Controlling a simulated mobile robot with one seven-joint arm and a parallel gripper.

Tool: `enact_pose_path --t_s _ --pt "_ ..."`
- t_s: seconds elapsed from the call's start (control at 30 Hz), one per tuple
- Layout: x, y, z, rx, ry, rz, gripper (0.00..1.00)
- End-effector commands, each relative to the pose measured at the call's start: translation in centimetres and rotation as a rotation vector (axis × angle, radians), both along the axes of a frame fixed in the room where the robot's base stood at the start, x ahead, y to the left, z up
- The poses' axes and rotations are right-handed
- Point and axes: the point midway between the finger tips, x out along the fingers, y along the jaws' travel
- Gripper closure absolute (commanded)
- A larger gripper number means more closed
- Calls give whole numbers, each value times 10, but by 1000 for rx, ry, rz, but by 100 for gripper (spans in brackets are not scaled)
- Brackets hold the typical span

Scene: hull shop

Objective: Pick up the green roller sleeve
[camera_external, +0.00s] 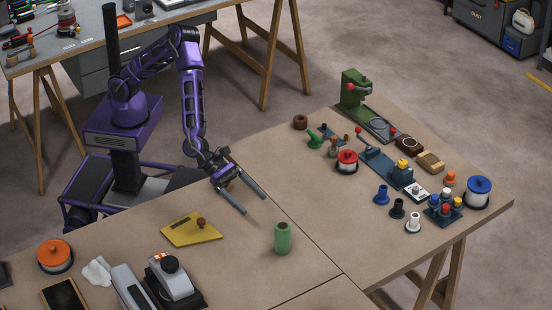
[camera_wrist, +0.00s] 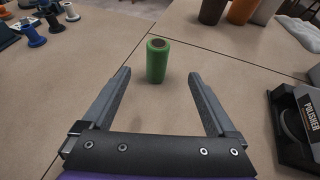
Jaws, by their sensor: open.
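The green roller sleeve (camera_external: 283,239) stands upright on the front table, to the right of my gripper in the external view. It is a short green cylinder with a dark hole in its top. In the wrist view the sleeve (camera_wrist: 158,61) stands ahead of the fingertips, roughly in line with the gap between them. My gripper (camera_external: 256,203) is open and empty, with its two long grey fingers spread apart. In the wrist view the gripper (camera_wrist: 161,76) shows both fingers apart from the sleeve. Nothing hides the sleeve in either view.
A yellow plate (camera_external: 191,231) with a small brown knob lies left of the sleeve. A polisher (camera_wrist: 302,120) stands at the right in the wrist view. Several spools, including a blue-topped one (camera_external: 478,187), crowd the right table. The table around the sleeve is clear.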

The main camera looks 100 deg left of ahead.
Motion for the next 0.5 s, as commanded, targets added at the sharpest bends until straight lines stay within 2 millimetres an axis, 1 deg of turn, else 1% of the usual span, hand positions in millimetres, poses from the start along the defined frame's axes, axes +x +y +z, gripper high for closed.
enact_pose_path --t_s 0.03,0.3,0.4,0.5 --pt "9 -6 -5 -2 1 1 7" --pt "51 -27 -24 0 -1 0 7" --pt "61 -32 -28 1 -1 1 7" --pt "68 -35 -31 2 -2 0 7"
